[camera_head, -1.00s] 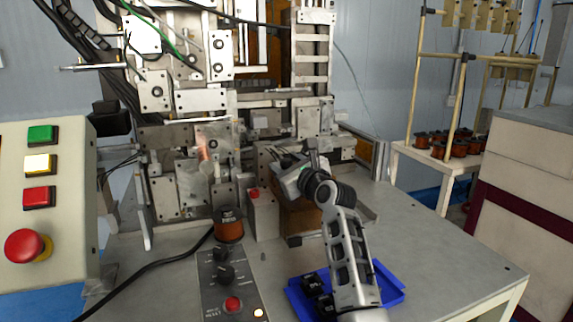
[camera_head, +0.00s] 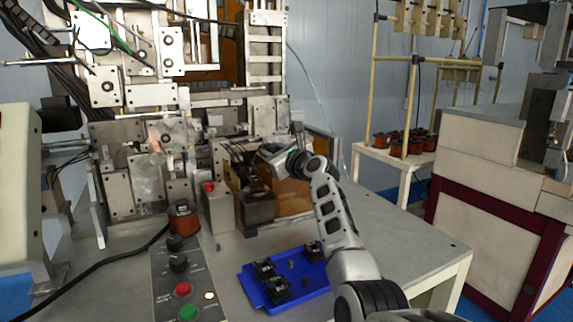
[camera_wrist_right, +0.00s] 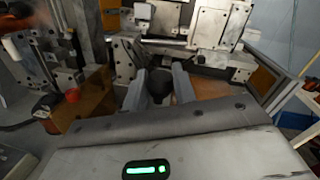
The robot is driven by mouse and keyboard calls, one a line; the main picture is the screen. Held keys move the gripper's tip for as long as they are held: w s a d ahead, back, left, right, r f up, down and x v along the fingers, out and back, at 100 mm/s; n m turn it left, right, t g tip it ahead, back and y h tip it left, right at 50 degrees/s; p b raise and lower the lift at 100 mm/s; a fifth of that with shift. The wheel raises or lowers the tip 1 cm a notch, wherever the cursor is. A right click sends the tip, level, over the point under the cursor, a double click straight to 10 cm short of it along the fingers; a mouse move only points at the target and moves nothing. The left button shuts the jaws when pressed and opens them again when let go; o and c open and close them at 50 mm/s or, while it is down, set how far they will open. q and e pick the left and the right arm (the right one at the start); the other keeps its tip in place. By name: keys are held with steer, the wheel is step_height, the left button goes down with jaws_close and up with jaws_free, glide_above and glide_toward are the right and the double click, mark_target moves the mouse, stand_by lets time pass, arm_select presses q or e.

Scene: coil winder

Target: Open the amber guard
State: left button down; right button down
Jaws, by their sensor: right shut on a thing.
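The amber guard (camera_head: 293,198) is a translucent orange-brown panel low on the front of the coil winder. It also shows in the right wrist view (camera_wrist_right: 212,86), to the right of the fingers. My right gripper (camera_head: 250,158) reaches to the guard's upper part from the right. In the wrist view, the fingers of my right gripper (camera_wrist_right: 158,85) are on either side of a dark round knob (camera_wrist_right: 158,88) and shut on it. My gripper and wrist cover part of the guard, so its exact angle is hard to tell. My left gripper is out of view.
A blue tray (camera_head: 256,297) with several black parts lies on the table in front. A copper coil (camera_head: 183,217) and a control panel (camera_head: 165,275) stand left of it. The table's right side (camera_head: 415,240) is clear.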

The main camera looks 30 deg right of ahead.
steer(key=shift+d, duration=0.95)
steer(key=shift+s, duration=0.1)
steer(key=c, duration=1.2)
jaws_free()
steer(key=shift+d, duration=0.1)
steer(key=shift+o, duration=0.2)
steer(key=s+d, duration=0.1)
steer(key=s, duration=1.4)
steer(key=shift+s+d+b, duration=0.35)
steer(key=shift+s, duration=0.05)
